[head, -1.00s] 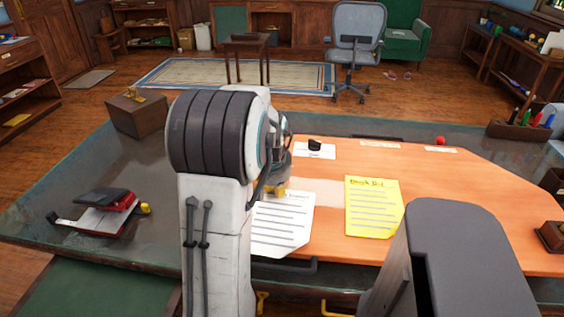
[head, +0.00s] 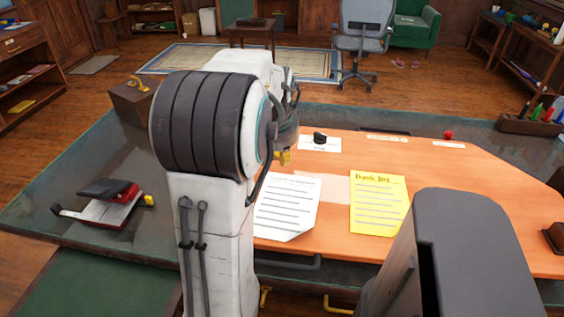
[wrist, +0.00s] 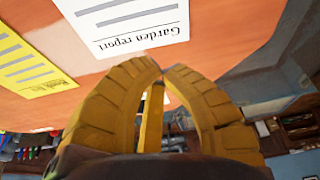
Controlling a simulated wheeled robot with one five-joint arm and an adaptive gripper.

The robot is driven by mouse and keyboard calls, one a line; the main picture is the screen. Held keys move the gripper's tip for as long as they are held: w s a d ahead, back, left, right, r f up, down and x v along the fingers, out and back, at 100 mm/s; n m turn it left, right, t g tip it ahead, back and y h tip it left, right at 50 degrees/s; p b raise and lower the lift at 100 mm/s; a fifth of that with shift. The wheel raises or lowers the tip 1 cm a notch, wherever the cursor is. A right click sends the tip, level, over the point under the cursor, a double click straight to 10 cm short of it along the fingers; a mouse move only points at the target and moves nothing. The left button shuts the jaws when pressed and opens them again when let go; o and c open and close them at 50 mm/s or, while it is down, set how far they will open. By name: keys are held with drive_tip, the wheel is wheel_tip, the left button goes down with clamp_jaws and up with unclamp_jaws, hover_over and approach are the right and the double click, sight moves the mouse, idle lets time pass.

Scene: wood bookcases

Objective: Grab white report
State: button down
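The white report (head: 286,207) lies on the orange desktop, left of the yellow sheet, with its lower edge near the desk's front. In the wrist view the white report (wrist: 130,22) shows upside down with the heading "Garden report". My gripper (head: 283,157) is just beyond the report's far edge in the head view, partly hidden by my arm. In the wrist view my gripper (wrist: 163,73) has its yellow fingertips together, with no paper seen between them. The report's heading is beyond the fingertips, apart from them.
The yellow sheet (head: 379,204) lies right of the report; it also shows in the wrist view (wrist: 28,62). A black stamp-like object (head: 320,137) stands on a white card behind. A red ball (head: 448,134) is at the back right.

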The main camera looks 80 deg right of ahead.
drive_tip(key=shift+v, duration=0.85)
